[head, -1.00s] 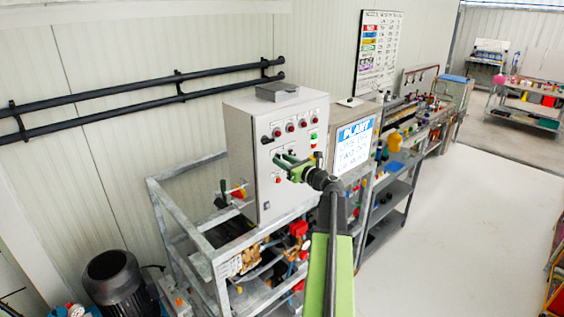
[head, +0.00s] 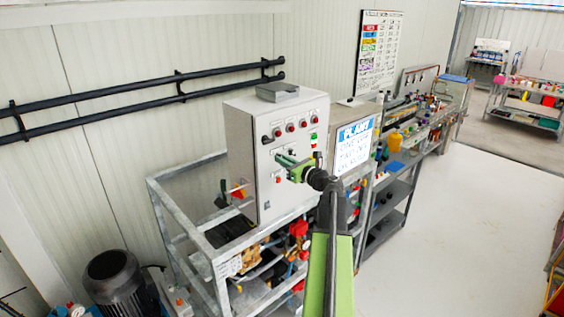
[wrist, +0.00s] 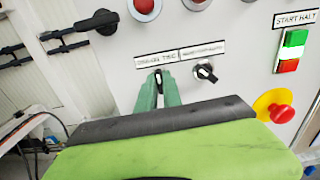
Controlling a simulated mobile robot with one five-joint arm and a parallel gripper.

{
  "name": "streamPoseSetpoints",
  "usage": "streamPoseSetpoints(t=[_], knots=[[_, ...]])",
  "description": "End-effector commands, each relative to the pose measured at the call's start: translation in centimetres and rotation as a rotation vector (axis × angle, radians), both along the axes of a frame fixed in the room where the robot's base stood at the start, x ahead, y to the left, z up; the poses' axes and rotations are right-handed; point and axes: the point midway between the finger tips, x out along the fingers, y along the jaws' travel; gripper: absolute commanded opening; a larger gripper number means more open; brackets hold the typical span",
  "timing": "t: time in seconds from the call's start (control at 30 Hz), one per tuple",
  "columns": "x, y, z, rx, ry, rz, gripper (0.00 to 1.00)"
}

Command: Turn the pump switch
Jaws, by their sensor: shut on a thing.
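The grey control cabinet (head: 246,154) stands on a metal frame; its front panel also shows in the wrist view (wrist: 232,40). A small dark rotary switch (wrist: 158,76) sits on the panel below a white label. My gripper (wrist: 158,88) has its green fingers shut on this switch, and they hide most of its knob. In the head view my gripper (head: 280,160) reaches the cabinet front, and the held switch is too small to make out. A second black rotary switch (wrist: 206,73) sits just to the right, clear of the fingers.
A red and yellow emergency button (wrist: 275,107) and a green and red start/halt switch (wrist: 291,50) are to the right. A black handle (wrist: 98,22) is at upper left. A screen (head: 354,146) stands right of the cabinet. The floor (head: 455,230) at right is clear.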

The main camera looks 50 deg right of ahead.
Motion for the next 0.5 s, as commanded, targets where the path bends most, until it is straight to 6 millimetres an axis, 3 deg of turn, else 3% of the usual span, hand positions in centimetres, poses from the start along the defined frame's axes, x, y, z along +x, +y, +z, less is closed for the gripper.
streamPoseSetpoints(t=[0.5], knots=[[0.02,0.11,-0.03,-0.369,0.027,0.002,0.0]])
